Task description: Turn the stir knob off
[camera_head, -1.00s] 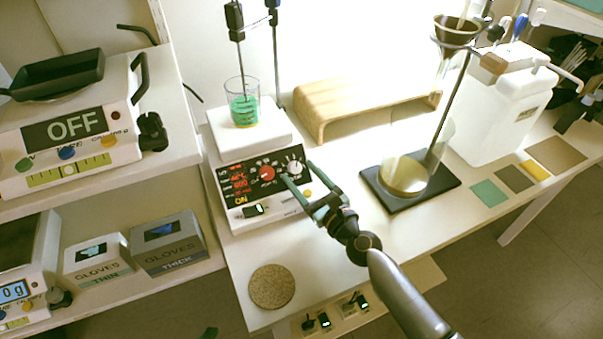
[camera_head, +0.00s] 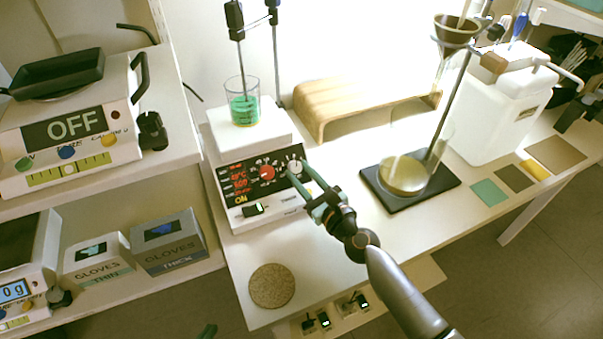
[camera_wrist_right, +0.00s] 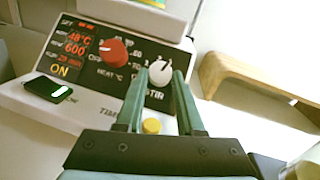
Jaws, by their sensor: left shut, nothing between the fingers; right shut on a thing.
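The stir knob (camera_head: 294,166) is the white knob at the right of the black panel of the hot-plate stirrer (camera_head: 240,222). In the right wrist view the stir knob (camera_wrist_right: 160,72) sits between the fingertips of my right gripper (camera_wrist_right: 162,80). The gripper is shut on it, and it also shows in the head view (camera_head: 294,176). The red heat knob (camera_wrist_right: 112,52) is to the left, outside the fingers. The panel shows lit red digits, 600 among them, and a yellow ON.
A beaker (camera_head: 242,100) of green liquid stands on the stirrer's plate, with a probe on a stand. A wooden riser (camera_head: 325,95) and a funnel stand on a black base (camera_head: 385,193) are to the right. A cork mat (camera_head: 271,286) lies near the front edge.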

